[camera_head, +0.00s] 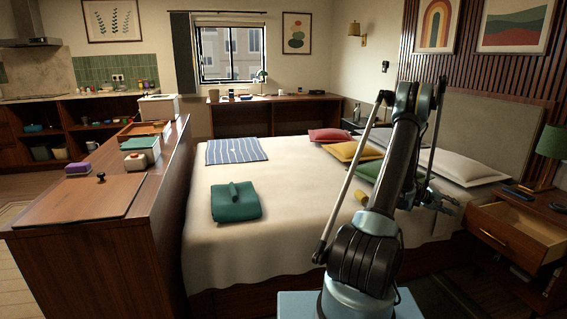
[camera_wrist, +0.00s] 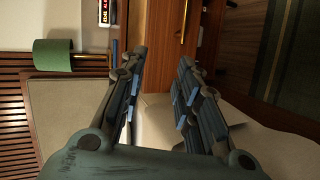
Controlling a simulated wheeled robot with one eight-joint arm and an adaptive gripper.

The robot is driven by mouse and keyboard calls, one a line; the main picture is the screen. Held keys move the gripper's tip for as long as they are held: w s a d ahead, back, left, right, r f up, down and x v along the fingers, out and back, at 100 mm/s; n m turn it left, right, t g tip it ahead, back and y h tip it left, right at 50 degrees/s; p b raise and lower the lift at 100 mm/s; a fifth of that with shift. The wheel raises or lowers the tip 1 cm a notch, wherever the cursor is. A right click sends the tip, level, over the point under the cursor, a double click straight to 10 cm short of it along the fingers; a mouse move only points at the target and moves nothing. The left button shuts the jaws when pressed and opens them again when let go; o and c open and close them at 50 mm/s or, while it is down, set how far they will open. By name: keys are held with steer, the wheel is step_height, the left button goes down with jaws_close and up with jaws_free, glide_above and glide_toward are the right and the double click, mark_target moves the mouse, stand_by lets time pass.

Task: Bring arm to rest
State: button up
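My arm rises in the middle right of the head view, bent over the bed. My gripper (camera_head: 437,202) shows there only in part, to the right of the arm and above the right side of the bed, near the nightstand. In the wrist view my gripper (camera_wrist: 160,75) has its two fingers spread apart, with nothing between them. The nightstand's wooden front shows beyond the fingertips.
The nightstand's drawer (camera_head: 517,232) stands open, with a green lamp (camera_head: 550,146) above. The bed (camera_head: 270,240) holds several pillows, a folded green cloth (camera_head: 236,207) and a striped cloth (camera_head: 236,150). A long wooden cabinet (camera_head: 130,220) stands left of the bed.

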steer(key=a+r+t+y, duration=0.2)
steer(key=a+r+y, duration=0.1)
steer(key=a+r, duration=1.1)
steer(key=s+a+r+t+y, duration=0.1)
steer(key=s+a+r+y, duration=0.15)
steer(key=a, duration=0.65)
steer(key=s+a+r+y, duration=0.1)
steer(key=s+a+r, duration=0.25)
steer(key=a, duration=0.45)
steer(key=s+a+f+y, duration=0.3)
steer(key=s+a, duration=1.1)
steer(key=s+a+f+n+y, duration=0.1)
steer(key=s+a+f+y, duration=0.2)
steer(key=s+a, duration=1.1)
steer(key=shift+a+f+y, duration=0.2)
steer(key=shift+a+y, duration=0.25)
steer(key=shift+y, duration=0.2)
